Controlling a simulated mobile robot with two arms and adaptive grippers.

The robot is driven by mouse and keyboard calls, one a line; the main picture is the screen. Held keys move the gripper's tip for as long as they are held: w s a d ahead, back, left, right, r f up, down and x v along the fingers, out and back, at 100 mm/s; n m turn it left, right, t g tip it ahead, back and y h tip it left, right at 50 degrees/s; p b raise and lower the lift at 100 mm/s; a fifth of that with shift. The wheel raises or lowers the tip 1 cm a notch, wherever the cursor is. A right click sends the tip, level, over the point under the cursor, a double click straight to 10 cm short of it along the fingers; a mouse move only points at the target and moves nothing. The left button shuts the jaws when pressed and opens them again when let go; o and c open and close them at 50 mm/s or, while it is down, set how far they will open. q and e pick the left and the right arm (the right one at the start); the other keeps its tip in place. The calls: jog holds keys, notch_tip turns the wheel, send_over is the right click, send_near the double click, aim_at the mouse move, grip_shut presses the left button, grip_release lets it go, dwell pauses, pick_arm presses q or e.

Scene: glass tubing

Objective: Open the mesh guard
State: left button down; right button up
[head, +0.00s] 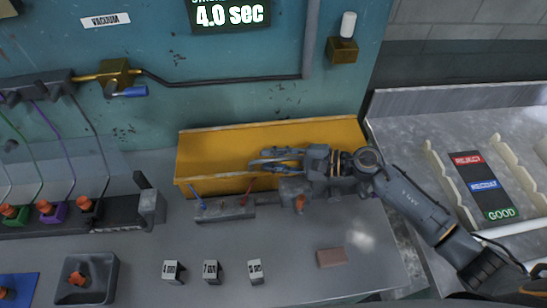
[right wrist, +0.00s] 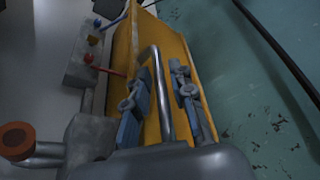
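The guard (head: 225,143) is a long yellow piece by the teal wall in the head view; I cannot make out mesh on it. In the right wrist view the yellow guard (right wrist: 128,42) has a grey metal bar handle (right wrist: 154,62). My right gripper (head: 258,160) is at the guard's front, right of its middle. In the right wrist view my right gripper's fingers (right wrist: 158,80) are apart, one on each side of the handle, with narrow gaps. The fingers do not look closed on it. My left gripper is not in view.
A grey block with small levers (head: 225,210) sits in front of the guard. Several white labelled cubes (head: 212,271) and a brown block (head: 331,257) lie on the grey bench. A sorting surface with coloured labels (head: 483,185) is at right. A hose (head: 230,82) crosses the wall.

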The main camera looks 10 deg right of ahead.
grip_shut()
jog(key=shift+w+r, duration=0.15)
jog(key=shift+r, duration=0.45)
jog(key=r+m, duration=0.1)
jog(key=w+r+g+p, duration=0.1)
jog(key=r, duration=0.1)
jog(key=w+r+m, duration=0.1)
jog(key=shift+r+m+g+h, duration=0.15)
jog(key=shift+m+g+h, duration=0.15)
jog(key=shift+m+g, duration=0.4)
jog(key=shift+m, duration=0.3)
jog(key=w+r+b, duration=0.2)
jog(key=r, duration=0.1)
jog(key=shift+w+r+b, duration=0.2)
jog(key=shift+w+b, duration=0.15)
jog(key=shift+w, duration=0.05)
